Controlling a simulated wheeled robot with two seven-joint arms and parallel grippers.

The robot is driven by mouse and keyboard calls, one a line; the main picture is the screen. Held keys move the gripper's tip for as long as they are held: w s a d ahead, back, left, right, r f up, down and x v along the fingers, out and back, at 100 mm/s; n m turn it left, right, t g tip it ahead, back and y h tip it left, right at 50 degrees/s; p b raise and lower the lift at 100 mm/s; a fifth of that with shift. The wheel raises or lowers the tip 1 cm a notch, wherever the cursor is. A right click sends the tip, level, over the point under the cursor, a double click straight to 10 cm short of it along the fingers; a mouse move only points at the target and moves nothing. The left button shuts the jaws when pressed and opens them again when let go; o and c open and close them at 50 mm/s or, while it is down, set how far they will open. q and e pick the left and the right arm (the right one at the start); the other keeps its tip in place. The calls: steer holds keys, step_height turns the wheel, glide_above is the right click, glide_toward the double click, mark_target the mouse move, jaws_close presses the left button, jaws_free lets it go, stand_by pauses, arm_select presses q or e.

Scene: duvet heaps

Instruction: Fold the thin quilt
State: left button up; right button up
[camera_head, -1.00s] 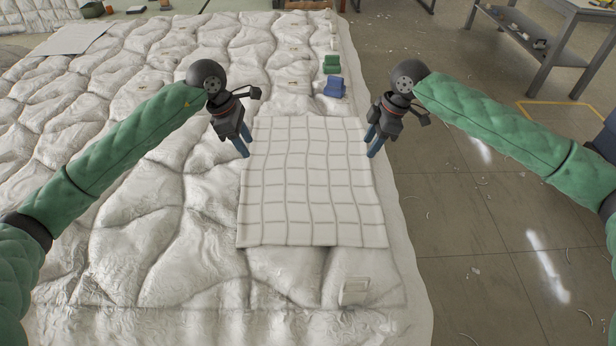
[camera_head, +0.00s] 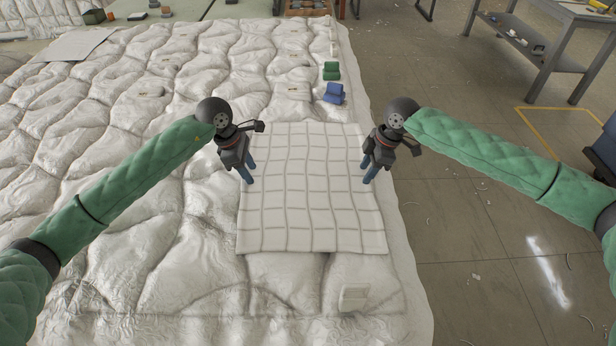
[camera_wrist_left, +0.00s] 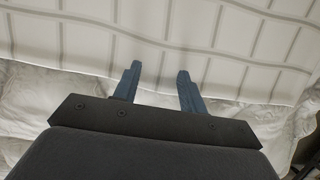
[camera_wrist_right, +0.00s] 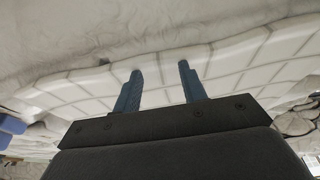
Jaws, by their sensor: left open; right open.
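The thin quilt (camera_head: 310,195) is white with a grey grid and lies spread flat on the puffy white duvet heap in the head view. My left gripper (camera_head: 247,172) is open with blue fingers at the quilt's left edge, in its upper half. My right gripper (camera_head: 370,172) is open at the quilt's right edge, at about the same height. In the left wrist view the quilt (camera_wrist_left: 200,35) lies just beyond the open fingers. In the right wrist view the quilt's edge (camera_wrist_right: 225,65) runs past the fingertips. Neither gripper holds cloth.
The puffy duvet surface (camera_head: 150,230) fills the left and middle. A green folded item (camera_head: 331,71) and a blue one (camera_head: 334,93) lie beyond the quilt. A small white block (camera_head: 353,298) lies nearer. Tiled floor (camera_head: 470,230) and a grey table (camera_head: 560,40) are at right.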

arm_select(q)
steer(key=shift+f, duration=0.2)
arm_select(e)
steer(key=shift+f, duration=0.2)
arm_select(q)
steer(key=shift+r, duration=0.1)
steer(key=shift+c, duration=0.5)
arm_select(e)
steer(key=shift+r, duration=0.1)
steer(key=shift+c, duration=0.5)
arm_select(q)
jaws_close()
arm_select(e)
jaws_close()
arm_select(q)
steer(key=shift+r, duration=0.15)
arm_select(e)
steer(key=shift+r, duration=0.15)
